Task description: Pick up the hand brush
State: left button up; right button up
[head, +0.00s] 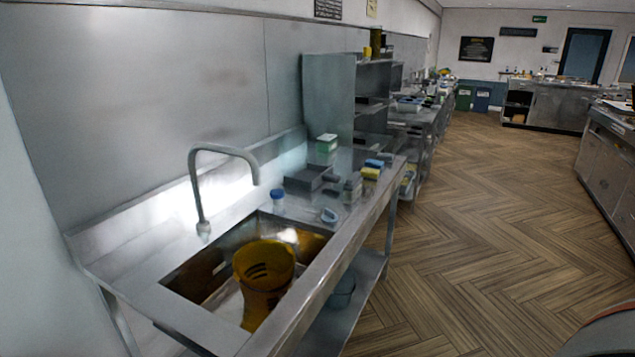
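I cannot make out a hand brush for certain. A small pale blue and white object (328,215) lies on the steel counter (345,222) just right of the sink; it is too small to tell what it is. A blue-capped bottle (277,201) stands at the sink's back right corner. Sponges, one yellow (371,173) and one blue (375,163), lie further along the counter. Neither of my grippers is in view.
A yellow bucket (264,272) stands in the sink (205,275) under a curved tap (200,180). A dark tray (305,180) and a green and white box (326,147) stand behind. The wooden floor (480,220) right of the counter is clear.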

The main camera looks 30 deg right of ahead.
aim_at(353, 185)
jog(key=l+u, duration=0.25)
jog(key=l, duration=0.2)
jog(key=l+u, duration=0.25)
jog(key=l, duration=0.25)
jog(key=l+u, duration=0.2)
jog(key=l, duration=0.8)
jog(key=k+l+u, duration=0.2)
jog(key=l, duration=0.75)
jog(key=i, duration=0.05)
